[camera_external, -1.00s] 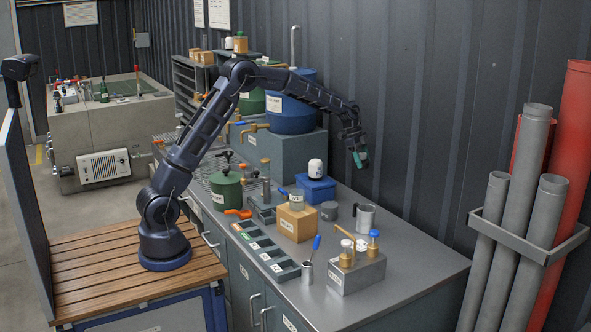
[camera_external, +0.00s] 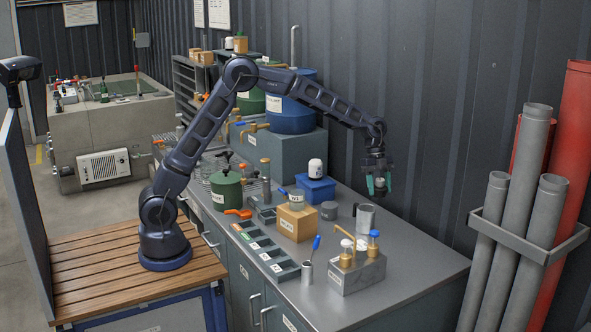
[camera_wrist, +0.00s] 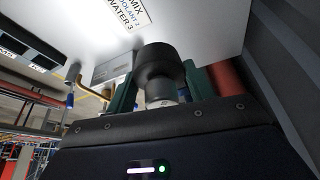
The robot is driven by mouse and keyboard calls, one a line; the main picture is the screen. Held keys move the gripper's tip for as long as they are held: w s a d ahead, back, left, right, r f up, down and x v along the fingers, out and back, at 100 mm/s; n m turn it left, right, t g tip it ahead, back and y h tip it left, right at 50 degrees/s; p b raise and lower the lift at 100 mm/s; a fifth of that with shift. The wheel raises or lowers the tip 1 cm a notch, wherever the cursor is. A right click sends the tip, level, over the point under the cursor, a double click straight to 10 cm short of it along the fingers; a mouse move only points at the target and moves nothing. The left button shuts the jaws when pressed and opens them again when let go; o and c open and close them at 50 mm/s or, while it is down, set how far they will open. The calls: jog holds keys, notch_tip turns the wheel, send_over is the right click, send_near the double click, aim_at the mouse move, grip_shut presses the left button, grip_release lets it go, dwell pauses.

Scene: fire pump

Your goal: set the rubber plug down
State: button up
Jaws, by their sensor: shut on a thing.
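The rubber plug (camera_wrist: 159,66) is a dark, round, wide-headed piece with a paler neck, between the teal fingers in the wrist view. My gripper (camera_wrist: 158,88) is shut on it. In the external view my gripper (camera_external: 379,188) points down, with a small grey part of the plug (camera_external: 380,183) showing between its fingers. It is held in the air above the right rear of the grey bench (camera_external: 414,262), clear of the bench top. The fingers partly hide the plug.
A grey block with brass fittings (camera_external: 357,273) stands in front. The bench's right end is bare; the corrugated wall (camera_external: 430,120) is behind.

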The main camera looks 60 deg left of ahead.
jog(key=s+d+m, duration=0.2)
jog(key=s+d, duration=0.3)
jog(key=s+d+m+g, duration=0.1)
jog(key=s+d+m, duration=0.1)
jog(key=s+d, duration=0.3)
jog(key=s+d+m+g+y, duration=0.1)
jog(key=s+d, duration=0.5)
jog(key=shift+s+d+r+m, duration=0.1)
jog(key=shift+s+m, duration=0.15)
jog(key=shift+m, duration=0.15)
jog(key=s+d+m+g+y, duration=0.1)
jog(key=s+d+m, duration=0.25)
jog(key=s, duration=0.45)
jog(key=s+d+m+y, duration=0.1)
jog(key=s+d+m, duration=0.1)
jog(key=s+d, duration=0.5)
jog(key=f, duration=0.6)
jog(key=s+a+f, duration=0.1)
jog(key=f, duration=0.6)
jog(key=s+a+f, duration=0.1)
jog(key=f, duration=0.6)
jog(key=o, duration=1.1)
jog(key=shift+c, duration=0.2)
notch_tip(320, 180, up, 10)
jog(key=w, duration=0.1)
jog(key=shift+a, duration=0.2)
